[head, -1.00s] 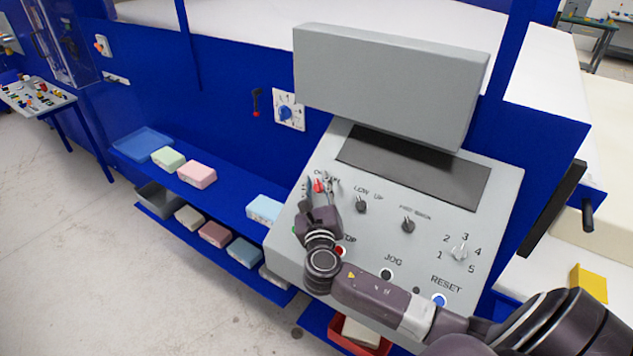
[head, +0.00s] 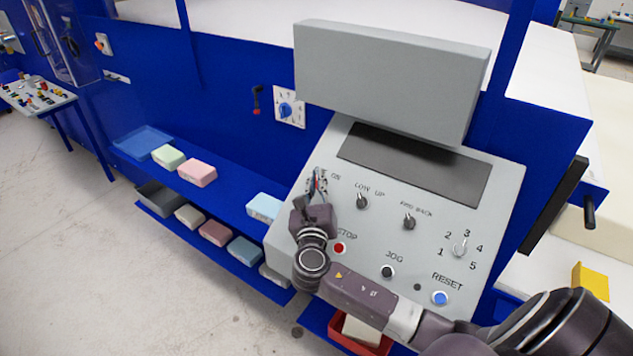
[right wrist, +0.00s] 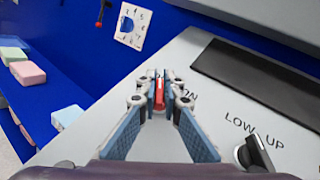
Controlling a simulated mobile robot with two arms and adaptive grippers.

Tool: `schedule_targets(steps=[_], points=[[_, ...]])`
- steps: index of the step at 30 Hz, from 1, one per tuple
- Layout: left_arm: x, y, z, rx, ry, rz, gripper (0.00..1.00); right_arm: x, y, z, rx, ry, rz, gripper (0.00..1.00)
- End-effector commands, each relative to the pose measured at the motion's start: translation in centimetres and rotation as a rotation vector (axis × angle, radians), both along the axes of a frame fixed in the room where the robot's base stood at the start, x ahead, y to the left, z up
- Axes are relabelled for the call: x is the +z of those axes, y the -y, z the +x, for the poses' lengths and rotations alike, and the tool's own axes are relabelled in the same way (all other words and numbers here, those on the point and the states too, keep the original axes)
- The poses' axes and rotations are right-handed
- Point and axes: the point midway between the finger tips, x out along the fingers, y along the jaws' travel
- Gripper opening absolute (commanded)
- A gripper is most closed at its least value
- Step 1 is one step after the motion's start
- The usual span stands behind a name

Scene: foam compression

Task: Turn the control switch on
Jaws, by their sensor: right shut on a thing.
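The control switch (right wrist: 159,94) is a small red knob at the upper left of the grey control panel (head: 300,235). In the right wrist view it sits between the two fingers of my right gripper (right wrist: 158,97), which is shut on it. In the head view my right gripper (head: 317,183) covers most of the switch, with only a thin red sliver showing. Any "OFF" label is hidden by the gripper. My left gripper is not in view.
The panel also has a LOW/UP knob (head: 362,201), a FWD/BACK knob (head: 409,222), a red STOP button (head: 339,248), a JOG button (head: 387,272), a blue RESET button (head: 439,298) and a numbered dial (head: 460,250). A grey box (head: 392,80) overhangs the panel's top.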

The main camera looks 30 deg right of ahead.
Motion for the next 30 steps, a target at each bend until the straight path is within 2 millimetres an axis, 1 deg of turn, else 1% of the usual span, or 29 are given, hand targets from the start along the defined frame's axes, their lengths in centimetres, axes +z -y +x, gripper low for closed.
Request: schedule_targets(steps=[1, 4, 11, 20, 30], points=[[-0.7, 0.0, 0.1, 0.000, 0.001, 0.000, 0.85, -1.2, -0.2, -0.1, -0.028, 0.002, 0.017, 0.00], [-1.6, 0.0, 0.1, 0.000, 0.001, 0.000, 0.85, -1.4, -0.2, -0.1, -0.095, 0.037, 0.034, 0.00], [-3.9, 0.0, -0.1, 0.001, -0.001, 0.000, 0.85, -1.6, -0.3, -0.1, -0.274, 0.139, 0.078, 0.00], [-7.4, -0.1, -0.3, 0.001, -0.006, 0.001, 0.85, -1.6, -0.3, -0.1, -0.518, 0.276, 0.135, 0.00], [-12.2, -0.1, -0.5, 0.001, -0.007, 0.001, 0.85, -1.7, -0.2, -0.2, -0.793, 0.433, 0.198, 0.00]])
